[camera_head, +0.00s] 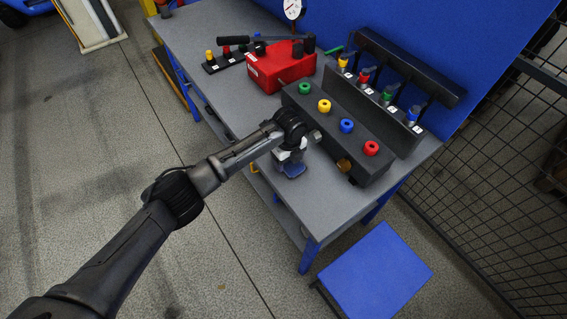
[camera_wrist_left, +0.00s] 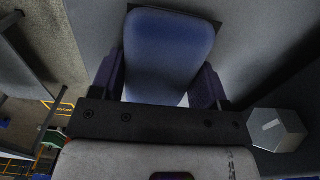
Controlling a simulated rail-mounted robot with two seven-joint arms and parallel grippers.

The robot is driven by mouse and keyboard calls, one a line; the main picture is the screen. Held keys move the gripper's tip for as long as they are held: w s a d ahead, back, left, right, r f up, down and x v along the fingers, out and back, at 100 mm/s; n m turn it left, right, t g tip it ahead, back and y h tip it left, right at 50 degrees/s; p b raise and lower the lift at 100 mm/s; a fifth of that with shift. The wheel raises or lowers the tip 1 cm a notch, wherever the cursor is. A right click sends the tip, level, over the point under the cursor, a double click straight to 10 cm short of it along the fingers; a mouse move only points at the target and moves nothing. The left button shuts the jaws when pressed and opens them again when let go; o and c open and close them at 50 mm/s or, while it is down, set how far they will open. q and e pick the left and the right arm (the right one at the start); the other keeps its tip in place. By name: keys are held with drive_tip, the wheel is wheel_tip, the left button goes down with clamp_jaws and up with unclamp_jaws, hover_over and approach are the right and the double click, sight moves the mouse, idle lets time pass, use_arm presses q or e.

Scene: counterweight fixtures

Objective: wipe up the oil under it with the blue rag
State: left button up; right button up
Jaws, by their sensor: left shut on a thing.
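The blue rag (camera_head: 293,170) is a small folded pad, low over the front part of the grey bench top. My left gripper (camera_head: 290,157) is shut on it. In the left wrist view the blue rag (camera_wrist_left: 168,50) sits between the two fingers of my left gripper (camera_wrist_left: 158,88). I cannot tell whether the rag touches the bench. A brown-amber spot (camera_head: 344,165) shows at the front face of the long dark fixture (camera_head: 325,137); I cannot tell whether it is oil or a fitting. No clear oil patch shows. My right gripper is out of view.
The dark fixture carries green, yellow, blue and red knobs. Behind it stands a dark rack (camera_head: 372,97) with numbered coloured pieces. A red box (camera_head: 281,66) is farther left. A grey hexagonal part (camera_wrist_left: 277,130) is right of the gripper. A blue platform (camera_head: 376,272) stands in front.

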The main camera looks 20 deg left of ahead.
use_arm(q)
drive_tip(key=shift+w+d, duration=0.1)
drive_tip(key=shift+w, duration=0.05)
drive_tip(key=shift+w+d+f+b, duration=0.15)
drive_tip(key=shift+w+d+b, duration=0.15)
drive_tip(key=shift+w+b, duration=0.25)
drive_tip(key=shift+w+d+b, duration=0.7)
drive_tip(key=shift+w+b, duration=0.25)
drive_tip(key=shift+b, duration=0.2)
drive_tip(key=shift+r+p, duration=0.25)
drive_tip(key=shift+p, duration=0.45)
drive_tip(key=shift+s+a+p, duration=0.2)
drive_tip(key=shift+s+p, duration=0.15)
drive_tip(key=shift+p, duration=0.4)
drive_tip(key=s+a+p, duration=0.1)
drive_tip(key=p, duration=0.1)
drive_tip(key=shift+s+p, duration=0.25)
drive_tip(key=shift+p, duration=0.15)
drive_tip(key=shift+s+a+f+p, duration=0.15)
drive_tip(key=shift+s+a+p, duration=0.25)
drive_tip(key=shift+p, duration=0.2)
